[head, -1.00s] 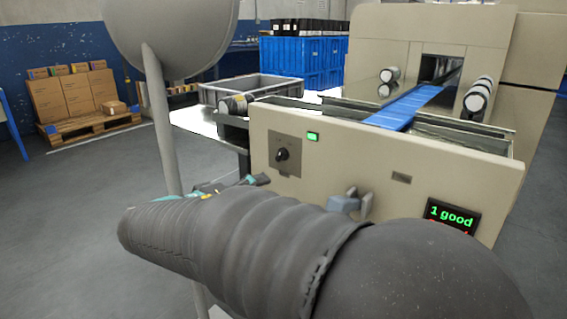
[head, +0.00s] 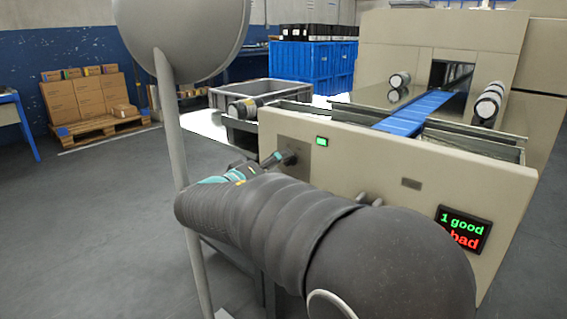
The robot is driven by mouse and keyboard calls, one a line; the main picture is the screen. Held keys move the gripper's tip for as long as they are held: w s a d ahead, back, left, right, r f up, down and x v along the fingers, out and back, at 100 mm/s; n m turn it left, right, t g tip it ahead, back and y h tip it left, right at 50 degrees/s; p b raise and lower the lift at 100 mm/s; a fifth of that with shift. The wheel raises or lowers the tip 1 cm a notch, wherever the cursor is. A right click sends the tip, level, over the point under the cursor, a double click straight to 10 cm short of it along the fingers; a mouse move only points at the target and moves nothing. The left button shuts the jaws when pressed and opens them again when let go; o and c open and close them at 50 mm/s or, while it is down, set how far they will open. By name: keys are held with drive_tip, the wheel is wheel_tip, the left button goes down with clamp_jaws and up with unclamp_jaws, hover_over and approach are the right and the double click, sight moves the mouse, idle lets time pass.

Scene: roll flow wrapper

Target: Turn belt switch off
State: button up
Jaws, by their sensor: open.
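The belt switch plate (head: 301,169) is on the left part of the beige front panel of the machine. Its black knob is hidden behind or blends with my fingertips. A small green lamp (head: 322,141) beside it, to the right, is lit. My gripper (head: 284,158) is open with its dark fingers in front of the switch. I cannot tell whether the fingers touch the knob. The blue conveyor belt (head: 408,120) runs from the panel back into the machine.
A display (head: 464,230) on the panel's right reads "1 good" in green and "bad" in red. A grey crate (head: 240,97) stands behind the panel's left end. Wrapped rolls (head: 488,103) lie beside the belt. Open floor is at left.

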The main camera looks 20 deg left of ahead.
drive_tip(key=shift+x, duration=0.95)
clamp_jaws()
